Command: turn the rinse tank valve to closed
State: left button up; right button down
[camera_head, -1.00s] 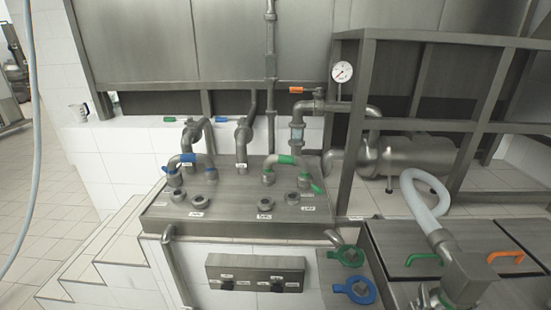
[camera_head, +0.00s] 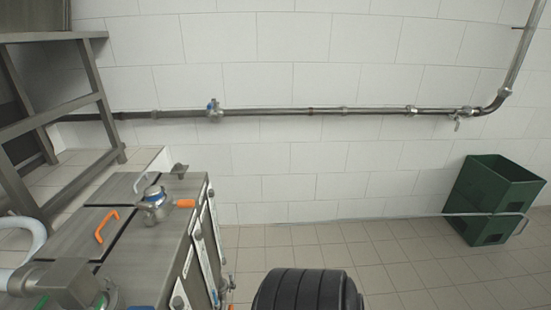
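Neither of my grippers is in view. Steel tanks (camera_head: 175,240) stand at the lower left. A round fitting with a blue ring (camera_head: 154,194) sits on the tank top, with an orange lever (camera_head: 184,203) pointing right. At the bottom of the tank's right side are small fittings (camera_head: 214,297), seen edge-on. No readable label shows which of these is the rinse tank valve, and I cannot tell whether any is open or closed.
A steel pipe (camera_head: 375,109) runs along the tiled wall, with a tap (camera_head: 457,121) at the right. Stacked green crates (camera_head: 492,192) stand at the far right. A black ribbed shape (camera_head: 305,291) fills the bottom middle; I cannot tell whether it is mine. The tiled floor between is clear.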

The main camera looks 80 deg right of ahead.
aim_at(231, 274)
jog(key=z, duration=1.9)
jog(key=u, duration=0.6)
jog(key=i+l+u, duration=0.15)
jog(key=u, duration=0.3)
jog(key=l+u, duration=0.4)
jog(key=i+l+u, duration=0.1)
jog(key=l+u, duration=0.15)
jog(key=u, duration=0.2)
jog(key=l+u, duration=0.3)
jog(key=u, duration=0.15)
jog(key=l+u, duration=0.3)
jog(key=u, duration=0.15)
jog(key=k+l+u, duration=0.1)
jog(key=l+u, duration=0.15)
jog(key=u, duration=0.15)
